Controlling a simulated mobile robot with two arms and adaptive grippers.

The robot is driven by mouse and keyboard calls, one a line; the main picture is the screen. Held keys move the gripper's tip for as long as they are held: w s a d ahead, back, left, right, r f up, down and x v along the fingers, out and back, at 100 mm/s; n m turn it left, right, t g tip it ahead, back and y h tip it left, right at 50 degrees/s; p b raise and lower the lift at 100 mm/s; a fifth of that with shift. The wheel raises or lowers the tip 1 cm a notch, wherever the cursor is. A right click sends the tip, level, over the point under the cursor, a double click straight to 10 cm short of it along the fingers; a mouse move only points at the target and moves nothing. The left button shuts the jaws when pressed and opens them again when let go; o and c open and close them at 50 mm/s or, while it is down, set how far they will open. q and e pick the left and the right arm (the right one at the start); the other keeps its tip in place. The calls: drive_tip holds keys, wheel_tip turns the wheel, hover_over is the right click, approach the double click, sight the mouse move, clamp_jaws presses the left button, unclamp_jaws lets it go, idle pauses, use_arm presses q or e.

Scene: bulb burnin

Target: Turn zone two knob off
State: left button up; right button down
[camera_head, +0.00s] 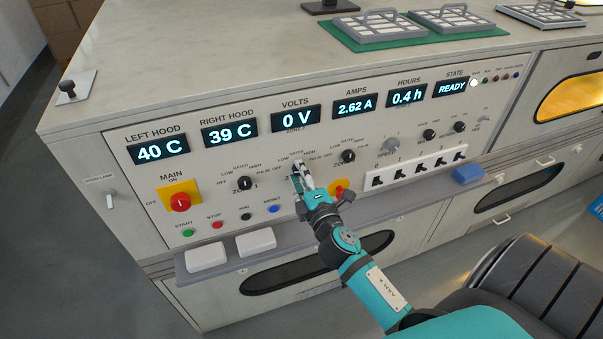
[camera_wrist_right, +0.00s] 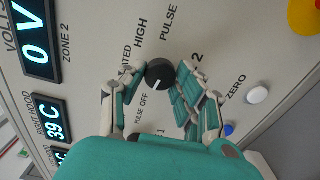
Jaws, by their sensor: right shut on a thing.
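The zone two knob (camera_wrist_right: 160,74) is a round black knob in the right wrist view. The white mark on it points toward the OFF label side. My right gripper (camera_wrist_right: 160,85) has its fingers on both sides of the knob and is shut on it. In the head view, my right gripper (camera_head: 301,173) reaches the panel and hides most of that knob. The panel (camera_head: 225,160) carries the printed labels OFF, LOW, RATED, HIGH and PULSE around its knobs. My left gripper is not in view.
The zone one knob (camera_head: 245,183) is left of the gripper, another black knob (camera_head: 348,156) right. A red knob on yellow (camera_head: 339,187) is close beside my wrist. The main switch (camera_head: 180,202) is further left. A grey ledge (camera_head: 300,232) runs below the panel.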

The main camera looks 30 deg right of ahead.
drive_tip(key=c, duration=0.9)
unclamp_jaws()
drive_tip(key=shift+c, duration=0.2)
drive_tip(key=v, duration=1.2)
drive_tip(key=shift+f, duration=0.15)
